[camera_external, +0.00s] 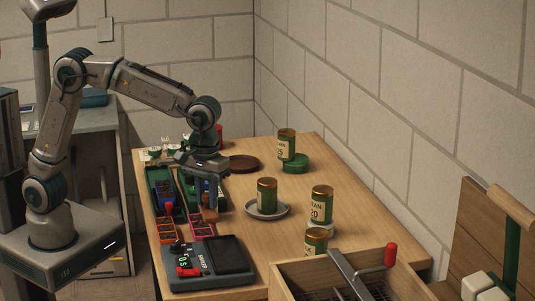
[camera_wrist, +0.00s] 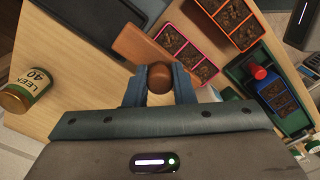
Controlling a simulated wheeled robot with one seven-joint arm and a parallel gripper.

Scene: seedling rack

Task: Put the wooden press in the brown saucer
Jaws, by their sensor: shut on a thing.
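The wooden press shows in the wrist view as a round brown knob (camera_wrist: 159,77) on a flat wooden block (camera_wrist: 138,43). My gripper (camera_wrist: 158,86) is shut on the knob, one blue-grey finger on each side. In the external view my gripper (camera_external: 207,192) points down, with the press (camera_external: 209,214) between and below its fingertips, beside the seedling trays. I cannot tell whether the block touches the table. The brown saucer (camera_external: 243,164) lies flat and empty on the table, farther back and to the right of my gripper. It is not seen in the wrist view.
Seedling trays stand left of the press, including a pink one (camera_external: 202,231). A scale (camera_external: 212,264) stands in front. A grey saucer (camera_external: 283,211) holds a can (camera_external: 266,192). Another can (camera_external: 286,145) stands by a green round base (camera_external: 297,164). A wooden crate (camera_external: 290,277) is front right.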

